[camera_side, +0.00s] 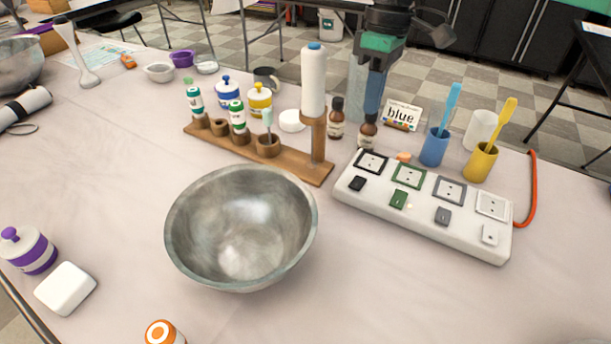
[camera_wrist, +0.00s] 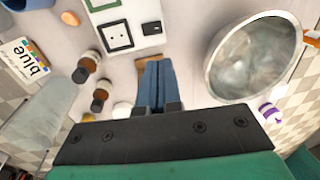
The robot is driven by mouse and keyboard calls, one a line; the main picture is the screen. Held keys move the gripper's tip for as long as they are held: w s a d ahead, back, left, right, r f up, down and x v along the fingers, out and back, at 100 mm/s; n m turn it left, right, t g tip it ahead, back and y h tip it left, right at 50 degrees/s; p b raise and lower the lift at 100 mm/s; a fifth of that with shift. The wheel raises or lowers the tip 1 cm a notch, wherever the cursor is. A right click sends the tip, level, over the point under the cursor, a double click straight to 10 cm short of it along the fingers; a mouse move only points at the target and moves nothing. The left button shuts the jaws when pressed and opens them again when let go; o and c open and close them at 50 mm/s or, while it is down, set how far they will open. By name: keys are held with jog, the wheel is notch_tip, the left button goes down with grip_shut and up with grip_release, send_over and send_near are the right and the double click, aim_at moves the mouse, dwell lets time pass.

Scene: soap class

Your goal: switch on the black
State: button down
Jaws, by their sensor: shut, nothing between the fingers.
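The white power strip (camera_side: 430,213) lies on the table at the right in the side view. It carries a row of square sockets with a small coloured switch in front of each. The black switch (camera_side: 357,184) is at the strip's left end, in front of the black-framed socket (camera_side: 371,162). In the wrist view the black switch (camera_wrist: 152,28) is just above the fingertips, with the black-framed socket (camera_wrist: 115,37) to its left. I cannot tell the switch's position. My gripper (camera_side: 373,108) is shut and empty, pointing down above the table behind the strip's left end.
Two brown bottles (camera_side: 336,120) stand close to my gripper. A wooden rack (camera_side: 290,165) with a tall white roll (camera_side: 314,85) is left of the strip. A metal bowl (camera_side: 242,225) is front left. Blue (camera_side: 434,148) and yellow (camera_side: 481,163) cups stand behind the strip.

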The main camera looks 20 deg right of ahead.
aim_at(356, 185)
jog(key=f, duration=0.8)
jog(key=s+a+f, duration=0.1)
jog(key=f, duration=0.4)
jog(key=shift+s+f, duration=0.1)
jog(key=shift+a, duration=0.1)
jog(key=shift+f, duration=0.2)
jog(key=shift+w+d+r, duration=0.3)
jog(key=shift+w+d, duration=0.2)
jog(key=shift+d, duration=0.05)
